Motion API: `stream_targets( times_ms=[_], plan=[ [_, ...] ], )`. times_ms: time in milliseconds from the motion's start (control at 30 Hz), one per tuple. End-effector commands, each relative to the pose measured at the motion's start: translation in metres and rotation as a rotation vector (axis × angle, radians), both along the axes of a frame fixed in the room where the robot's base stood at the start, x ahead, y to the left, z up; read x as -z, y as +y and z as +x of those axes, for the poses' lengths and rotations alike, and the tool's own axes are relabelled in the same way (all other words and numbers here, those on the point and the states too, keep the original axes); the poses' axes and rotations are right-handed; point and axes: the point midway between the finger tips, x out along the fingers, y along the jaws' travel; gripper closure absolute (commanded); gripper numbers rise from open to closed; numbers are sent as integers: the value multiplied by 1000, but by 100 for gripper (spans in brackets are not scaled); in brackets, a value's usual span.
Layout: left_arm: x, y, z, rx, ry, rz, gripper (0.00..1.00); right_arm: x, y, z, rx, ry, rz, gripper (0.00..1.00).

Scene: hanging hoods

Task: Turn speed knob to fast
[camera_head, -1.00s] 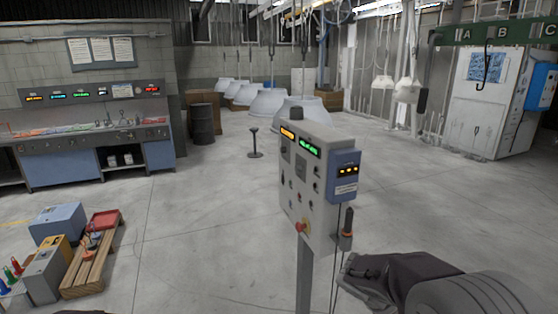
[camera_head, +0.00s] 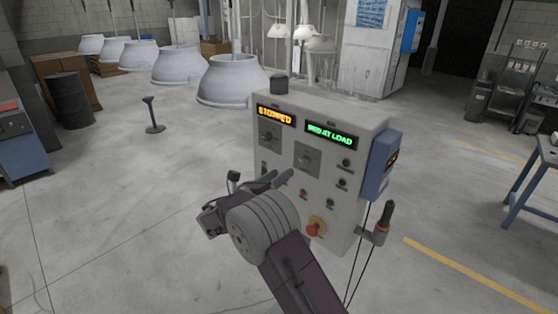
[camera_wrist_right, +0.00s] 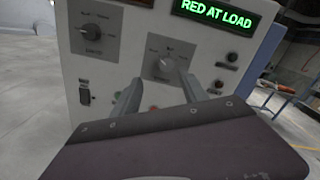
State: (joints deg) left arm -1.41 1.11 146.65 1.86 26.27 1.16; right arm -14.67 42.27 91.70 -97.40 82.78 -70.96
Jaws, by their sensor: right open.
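A grey control box (camera_head: 340,215) faces me with two dial knobs: a left knob (camera_head: 268,136) and a right knob (camera_head: 307,158). The right wrist view shows the left knob (camera_wrist_right: 92,32) and the right knob (camera_wrist_right: 168,66) larger; their labels are too small to read, so I cannot tell which is speed. My right gripper (camera_head: 277,178) is in front of the panel. In the right wrist view, my right gripper (camera_wrist_right: 164,78) is open, its fingers either side of the right knob's lower part; contact is unclear. My left gripper is out of view.
An amber display (camera_head: 275,115) reads STOPPED and a green display (camera_head: 331,135) reads RED AT LOAD. A red button (camera_head: 313,230) sits low on the panel. A blue box (camera_head: 380,165) and a black handle (camera_head: 386,215) are at its right side. Open floor surrounds it.

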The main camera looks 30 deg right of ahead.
Motion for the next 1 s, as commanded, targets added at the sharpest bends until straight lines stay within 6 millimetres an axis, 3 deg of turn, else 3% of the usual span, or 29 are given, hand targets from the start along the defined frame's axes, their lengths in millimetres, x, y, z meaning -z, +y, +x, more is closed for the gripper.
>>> stream_targets(
  times_ms=[233, 700, 1000],
  plan=[
    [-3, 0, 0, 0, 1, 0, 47, 5, 4, 3, -13, 16, -2, 49],
    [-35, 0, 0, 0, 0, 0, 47, 4, -69, 38, -12, 15, -1, 49],
    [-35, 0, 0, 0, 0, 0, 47, 5, -74, 41, -13, 14, -2, 49]
  ],
)
